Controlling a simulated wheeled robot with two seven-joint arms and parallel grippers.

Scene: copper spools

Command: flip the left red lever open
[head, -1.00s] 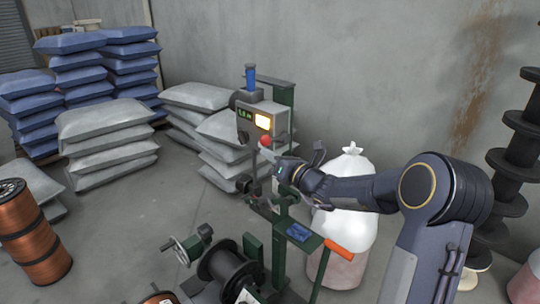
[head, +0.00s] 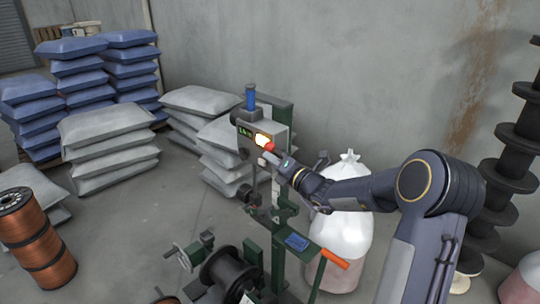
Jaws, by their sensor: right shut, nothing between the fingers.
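The red knob (head: 269,147) of a lever shows on the front of the winding machine's box (head: 277,131), just below the lit yellow panel. The lever's rod is mostly hidden. My right gripper (head: 266,161) is shut and empty. Its fingertips are right beside and just below the red knob, and I cannot tell whether they touch it. My left gripper is not in view.
The machine has a green post, a black spool (head: 230,272), and an orange handle (head: 336,259). A white sack (head: 343,232) stands behind my right arm. Stacked bags (head: 108,142) fill the back left, and copper spools (head: 38,243) stand at the left.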

